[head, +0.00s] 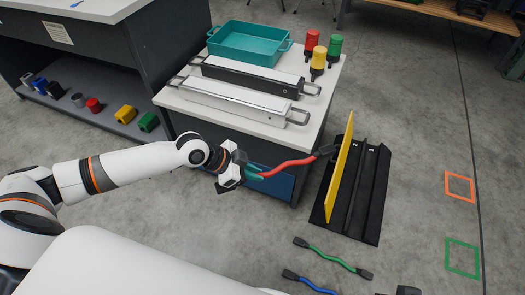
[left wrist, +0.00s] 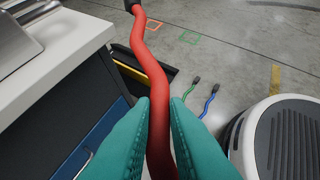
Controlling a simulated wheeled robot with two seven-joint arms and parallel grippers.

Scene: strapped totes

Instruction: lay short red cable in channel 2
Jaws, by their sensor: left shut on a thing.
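The red cable (head: 290,164) is wavy with dark end plugs; it also shows in the left wrist view (left wrist: 148,55). My left gripper (head: 256,172) is shut on it, with teal fingers on both sides in the left wrist view (left wrist: 160,110). The cable sticks out to the right in the air, its far plug near the yellow lid. The black channel unit (head: 374,205) lies on the floor with long parallel grooves and its yellow lid (head: 340,165) standing up on the left side. The lid partly hides the grooves. The channel numbers are too small to read. My right gripper is not in view.
A green cable (head: 330,256) and a blue cable (head: 308,284) lie on the floor in front. Floor right of the channel unit is clear, with orange and green marked squares.

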